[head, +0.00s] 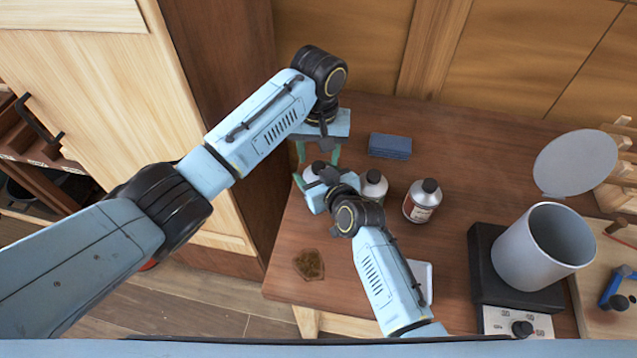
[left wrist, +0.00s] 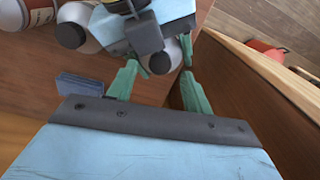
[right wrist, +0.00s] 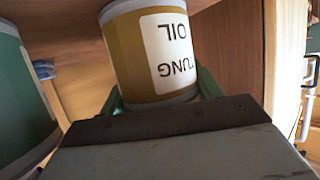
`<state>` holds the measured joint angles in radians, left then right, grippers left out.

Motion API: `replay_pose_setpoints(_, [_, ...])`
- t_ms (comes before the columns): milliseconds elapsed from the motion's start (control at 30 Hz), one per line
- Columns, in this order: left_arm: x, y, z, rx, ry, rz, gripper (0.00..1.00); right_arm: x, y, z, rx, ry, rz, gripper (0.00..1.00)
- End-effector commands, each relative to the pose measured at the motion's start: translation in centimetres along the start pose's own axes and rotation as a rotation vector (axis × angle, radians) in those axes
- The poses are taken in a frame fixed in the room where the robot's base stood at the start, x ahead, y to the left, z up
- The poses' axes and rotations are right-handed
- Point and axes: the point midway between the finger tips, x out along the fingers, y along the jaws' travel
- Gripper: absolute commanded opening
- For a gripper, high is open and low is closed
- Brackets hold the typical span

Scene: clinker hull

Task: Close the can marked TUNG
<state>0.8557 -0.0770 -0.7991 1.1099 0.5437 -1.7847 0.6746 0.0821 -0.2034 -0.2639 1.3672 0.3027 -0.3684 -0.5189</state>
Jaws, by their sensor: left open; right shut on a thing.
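The can marked TUNG (right wrist: 135,60) shows in the right wrist view, gold-brown with a white label reading TUNG OIL upside down. My right gripper (right wrist: 162,92) is shut on its body, one green finger on each side. In the head view the can's pale top (head: 311,170) is partly hidden by my right gripper (head: 306,183). Its black cap (left wrist: 160,63) shows in the left wrist view; whether it is fully seated I cannot tell. My left gripper (head: 317,160) is open above the can, its two fingers (left wrist: 159,72) on either side of the cap.
A can (head: 373,186) and a brown-labelled can (head: 421,202), both dark-capped, stand to the right. A blue block (head: 390,146) lies behind. A grey pot (head: 540,250) stands on a black hotplate (head: 482,265). A tall cabinet (head: 225,90) bounds the left.

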Motion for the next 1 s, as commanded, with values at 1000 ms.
replay_pose_setpoints(1000, [-5.3, 0.0, 0.0, -0.286, -0.002, 0.0, 0.48, 0.0, 0.0, 0.1, 0.0, -0.002, 0.0, 0.0])
